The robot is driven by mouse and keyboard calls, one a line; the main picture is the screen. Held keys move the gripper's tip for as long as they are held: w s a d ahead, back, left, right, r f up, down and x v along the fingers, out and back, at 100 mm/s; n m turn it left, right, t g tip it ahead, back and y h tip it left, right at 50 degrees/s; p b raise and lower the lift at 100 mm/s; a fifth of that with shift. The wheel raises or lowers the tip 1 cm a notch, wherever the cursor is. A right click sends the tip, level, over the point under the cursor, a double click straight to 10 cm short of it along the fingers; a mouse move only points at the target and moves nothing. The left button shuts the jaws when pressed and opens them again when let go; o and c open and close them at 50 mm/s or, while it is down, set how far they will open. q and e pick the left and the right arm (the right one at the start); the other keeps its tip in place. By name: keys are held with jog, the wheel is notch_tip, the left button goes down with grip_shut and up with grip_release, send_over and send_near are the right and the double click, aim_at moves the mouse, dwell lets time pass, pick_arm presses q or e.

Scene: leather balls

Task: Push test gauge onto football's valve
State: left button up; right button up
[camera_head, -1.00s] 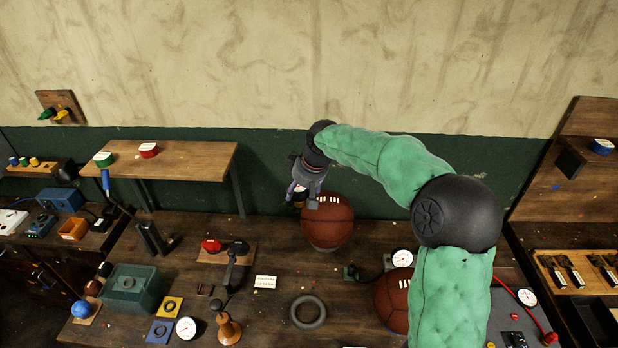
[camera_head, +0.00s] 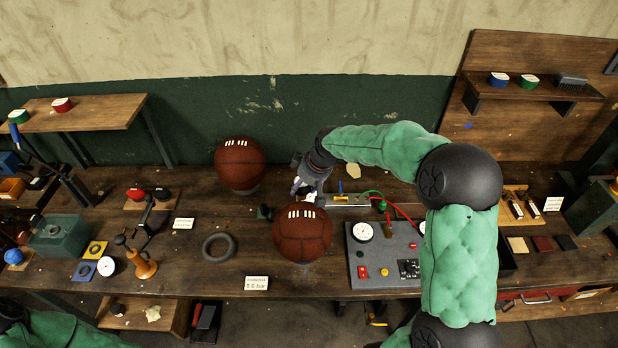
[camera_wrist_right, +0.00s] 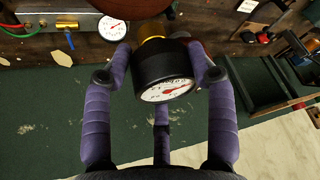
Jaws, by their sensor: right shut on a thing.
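Two brown footballs with white lacing stand on the bench: a front one (camera_head: 302,236) and a back-left one (camera_head: 240,165). My right gripper (camera_head: 308,190) is just behind the front football. In the right wrist view it is shut on the test gauge (camera_wrist_right: 165,82), a black round body with a white dial and a brass end. The brass end points toward a brown ball (camera_wrist_right: 146,7) at the top edge. I cannot tell whether they touch, and I see no valve. My left gripper is out of view.
A metal block with a hose (camera_head: 345,199) is right of the gripper; a second dial (camera_wrist_right: 113,28) sits beside it. A grey panel (camera_head: 385,250) is right of the front football.

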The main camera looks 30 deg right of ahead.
aim_at(304, 197)
jog(key=shift+b+x, duration=0.4)
jog(key=shift+x, duration=0.35)
jog(key=shift+s+f+b, duration=0.25)
jog(key=shift+f+b, duration=0.15)
jog(key=shift+f, duration=0.35)
jog(key=shift+f+b, duration=0.8)
jog(key=shift+f, duration=0.7)
jog(key=shift+f+b, duration=0.8)
jog(key=shift+b, duration=0.05)
dwell(0.4)
jog(key=shift+f+b, duration=0.6)
jog(key=shift+b, duration=0.25)
dwell(0.6)
jog(key=o, duration=1.2)
jog(key=shift+c, duration=0.2)
